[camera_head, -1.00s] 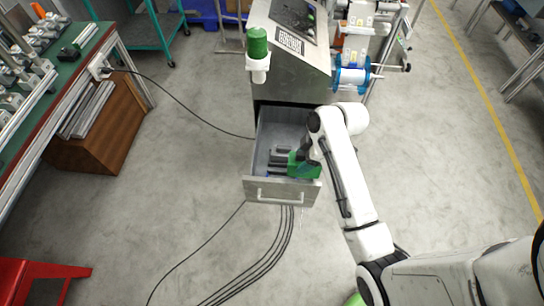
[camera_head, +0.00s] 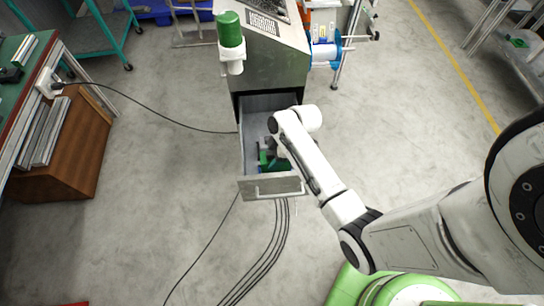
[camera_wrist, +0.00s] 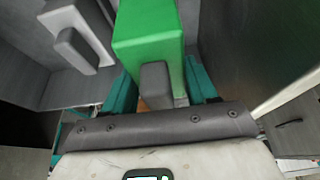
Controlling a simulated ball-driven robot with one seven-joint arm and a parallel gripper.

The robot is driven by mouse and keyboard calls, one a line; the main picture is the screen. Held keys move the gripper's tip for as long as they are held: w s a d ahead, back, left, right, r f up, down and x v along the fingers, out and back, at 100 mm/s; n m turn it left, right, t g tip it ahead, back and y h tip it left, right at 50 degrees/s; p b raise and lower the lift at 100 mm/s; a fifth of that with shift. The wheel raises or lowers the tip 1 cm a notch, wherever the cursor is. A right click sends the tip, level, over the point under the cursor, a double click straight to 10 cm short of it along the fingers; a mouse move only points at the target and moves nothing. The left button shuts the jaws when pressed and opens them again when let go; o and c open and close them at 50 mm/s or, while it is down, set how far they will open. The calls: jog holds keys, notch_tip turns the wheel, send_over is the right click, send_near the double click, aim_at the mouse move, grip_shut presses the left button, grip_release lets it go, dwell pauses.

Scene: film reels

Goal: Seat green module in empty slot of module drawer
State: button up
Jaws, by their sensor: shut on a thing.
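The green module (camera_wrist: 150,30) is a bright green block with a grey grip tab, and it fills the middle of the wrist view. My gripper (camera_wrist: 160,88), with teal fingers, is shut on it at the tab. In the head view the green module (camera_head: 265,160) is inside the open module drawer (camera_head: 270,188), mostly hidden by my wrist. A grey module (camera_wrist: 80,30) with a similar tab stands to its left in the wrist view. The empty slot and the module's underside are hidden, so I cannot tell whether it touches the drawer floor.
The drawer's side wall (camera_wrist: 265,45) rises close on the right in the wrist view. The metal cabinet (camera_head: 270,65) stands behind the drawer. Black cables (camera_head: 270,245) run over the floor in front. A wooden box (camera_head: 70,150) is at the left.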

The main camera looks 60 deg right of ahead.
jog(key=shift+f+b, duration=2.7)
jog(key=shift+f, duration=0.35)
jog(key=shift+p, duration=0.3)
jog(key=shift+s+f+b, duration=0.1)
jog(key=shift+f+b, duration=0.35)
jog(key=shift+f, duration=0.1)
jog(key=o, duration=1)
jog(key=shift+p+v, duration=4.7)
jog(key=shift+v, duration=0.85)
jog(key=shift+f, duration=0.1)
